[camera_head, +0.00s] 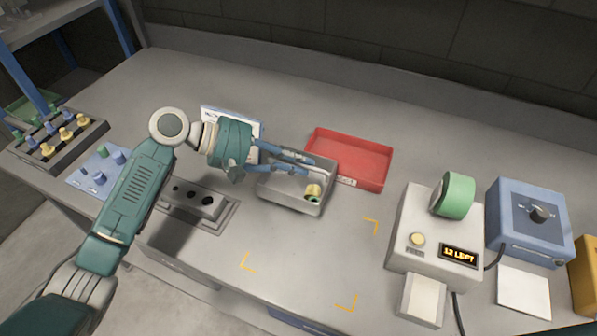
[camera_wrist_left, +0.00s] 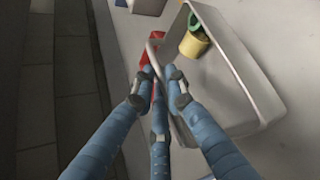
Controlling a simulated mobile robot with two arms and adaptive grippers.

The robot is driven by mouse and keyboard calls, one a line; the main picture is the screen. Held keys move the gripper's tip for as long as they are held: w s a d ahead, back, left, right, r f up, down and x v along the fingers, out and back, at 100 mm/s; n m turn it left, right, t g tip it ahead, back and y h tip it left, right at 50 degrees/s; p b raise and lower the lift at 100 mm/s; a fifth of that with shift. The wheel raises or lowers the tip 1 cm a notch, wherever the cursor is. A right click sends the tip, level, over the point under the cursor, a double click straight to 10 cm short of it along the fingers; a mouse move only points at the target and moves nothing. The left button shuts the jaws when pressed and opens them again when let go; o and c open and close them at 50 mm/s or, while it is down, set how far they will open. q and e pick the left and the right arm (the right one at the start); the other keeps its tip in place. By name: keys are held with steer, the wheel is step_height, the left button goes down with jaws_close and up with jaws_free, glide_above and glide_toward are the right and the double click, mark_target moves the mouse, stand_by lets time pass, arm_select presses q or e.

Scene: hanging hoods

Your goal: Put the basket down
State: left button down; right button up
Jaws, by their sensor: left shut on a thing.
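The basket (camera_head: 280,200) is a small grey open box in the middle of the bench in the head view. A yellow and green piece (camera_head: 313,192) lies inside it at its right end. My left gripper (camera_head: 310,165) is shut on the basket's far rim. In the left wrist view, the fingers (camera_wrist_left: 162,82) pinch the edge of the basket (camera_wrist_left: 245,65), and the yellow and green piece (camera_wrist_left: 195,38) shows inside. I cannot tell whether the basket's underside touches the bench. My right gripper is not in view.
A red tray (camera_head: 375,165) lies right behind the basket. Yellow corner marks (camera_head: 347,303) outline a clear bench area in front. A white device with a green roll (camera_head: 455,195) and a blue box (camera_head: 530,220) stand right. A grey block with holes (camera_head: 195,205) is left.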

mark_target(298, 184)
arm_select(q)
steer(key=shift+f, duration=1.85)
steer(key=c, duration=1.8)
jaws_free()
steer(key=shift+f, duration=0.1)
steer(key=shift+o, duration=0.2)
steer(key=b+v, duration=0.1)
steer(key=v, duration=1.1)
